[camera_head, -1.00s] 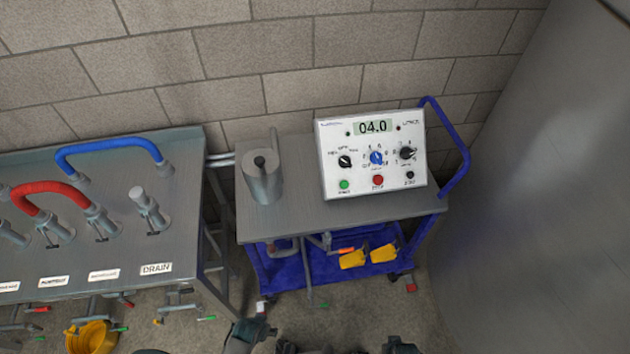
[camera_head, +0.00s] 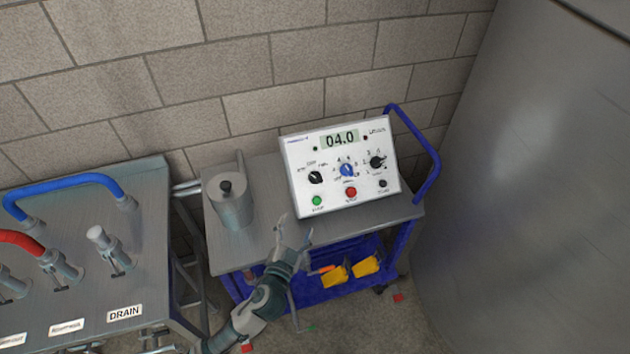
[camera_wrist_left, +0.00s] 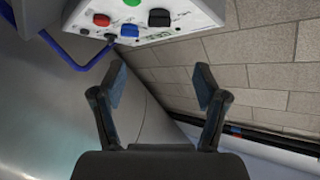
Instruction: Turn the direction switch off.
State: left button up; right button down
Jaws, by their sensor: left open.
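A white control box (camera_head: 313,149) with a display reading 04.0 stands tilted back on the grey cart top. It carries a black knob on the left (camera_head: 315,177), a blue knob in the middle (camera_head: 346,170) and a black knob on the right (camera_head: 377,162). The lettering is too small to tell which is the direction switch. My left gripper (camera_head: 295,228) is open and empty, in front of and below the box, apart from it. In the left wrist view, the open fingers (camera_wrist_left: 160,82) frame empty space, with the box (camera_wrist_left: 185,22) at the top. My right gripper is out of view.
A grey metal can (camera_head: 233,208) stands on the cart (camera_head: 262,253) left of the box. A bench with hoses (camera_head: 75,270) lies to the left. A large steel tank (camera_head: 535,190) closes off the right. Green (camera_head: 317,200) and red (camera_head: 351,191) buttons sit below the knobs.

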aim_at(316, 180)
pick_arm(q)
jog(key=b+x, duration=0.1)
jog(key=x, duration=1.5)
jog(key=shift+d, duration=0.2)
jog(key=shift+w+d, duration=0.2)
jog(key=shift+w, duration=0.4)
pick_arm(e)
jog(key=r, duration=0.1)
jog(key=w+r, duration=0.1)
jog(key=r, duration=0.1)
pick_arm(q)
jog(key=c, duration=1.2)
